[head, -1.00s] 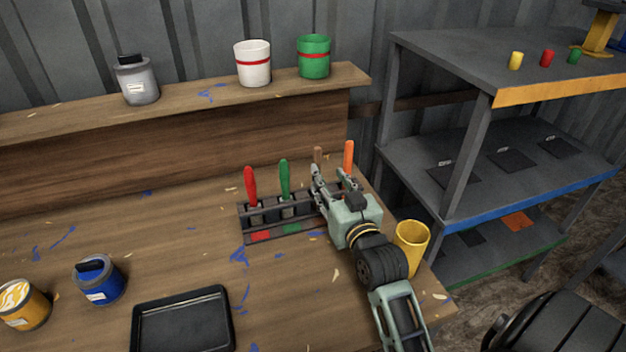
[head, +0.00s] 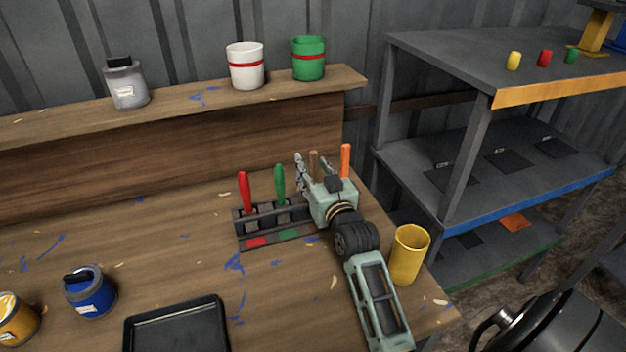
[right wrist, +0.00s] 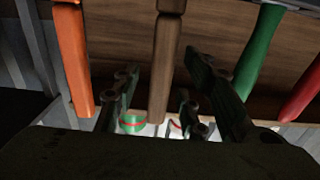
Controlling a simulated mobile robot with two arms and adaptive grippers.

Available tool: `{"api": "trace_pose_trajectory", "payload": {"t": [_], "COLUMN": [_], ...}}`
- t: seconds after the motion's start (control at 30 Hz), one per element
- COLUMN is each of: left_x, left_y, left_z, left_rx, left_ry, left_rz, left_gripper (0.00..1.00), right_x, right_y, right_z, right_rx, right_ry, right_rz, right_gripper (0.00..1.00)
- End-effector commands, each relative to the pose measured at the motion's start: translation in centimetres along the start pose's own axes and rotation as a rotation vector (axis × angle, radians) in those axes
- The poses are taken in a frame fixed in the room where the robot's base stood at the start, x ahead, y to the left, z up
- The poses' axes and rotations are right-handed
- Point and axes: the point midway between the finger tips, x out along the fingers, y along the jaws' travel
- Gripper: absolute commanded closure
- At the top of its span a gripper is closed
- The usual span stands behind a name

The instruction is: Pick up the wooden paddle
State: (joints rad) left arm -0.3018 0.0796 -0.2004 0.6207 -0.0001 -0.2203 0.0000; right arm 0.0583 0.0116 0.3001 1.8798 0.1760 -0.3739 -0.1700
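The wooden paddle shows as a brown handle (head: 314,163) standing upright in the rack (head: 272,243), between the green and orange handles. My right gripper (head: 308,172) is at the rack, its fingers around the top of the brown handle. In the right wrist view the brown handle (right wrist: 165,70) lies between the two open fingers (right wrist: 160,95), with gaps on both sides. The paddle's lower part is hidden behind my gripper. My left gripper does not show.
The orange handle (head: 345,161) stands close right of my gripper; green (head: 279,185) and red (head: 244,192) handles stand left. A yellow cup (head: 409,255) is beside my right forearm. A black tray (head: 128,335) and blue can (head: 90,292) are in front. A shelf ledge (head: 190,100) runs behind.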

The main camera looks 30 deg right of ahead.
Motion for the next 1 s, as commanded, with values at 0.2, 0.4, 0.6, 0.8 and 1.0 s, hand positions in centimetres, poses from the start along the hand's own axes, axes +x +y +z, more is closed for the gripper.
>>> {"api": "trace_pose_trajectory", "payload": {"t": [0.2, 0.4, 0.6, 0.8, 1.0], "left_x": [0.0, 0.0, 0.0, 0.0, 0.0], "left_y": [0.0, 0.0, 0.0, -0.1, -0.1], "left_z": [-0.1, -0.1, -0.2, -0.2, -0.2], "left_rx": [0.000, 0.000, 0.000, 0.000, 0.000], "left_ry": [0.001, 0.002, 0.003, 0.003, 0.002], "left_rz": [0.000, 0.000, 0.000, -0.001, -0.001], "left_gripper": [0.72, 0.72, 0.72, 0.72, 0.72], "right_x": [0.0, 0.0, 0.0, 0.0, 0.0], "right_y": [0.0, 0.0, 0.0, 0.0, 0.0], "right_z": [0.0, 0.0, 0.0, 0.0, -1.1], "right_rx": [0.000, 0.000, 0.000, 0.000, 0.000], "right_ry": [0.000, 0.000, 0.000, 0.000, 0.005], "right_rz": [0.000, 0.000, 0.000, 0.000, 0.000], "right_gripper": [0.64, 0.81, 0.99, 1.00, 1.00]}}
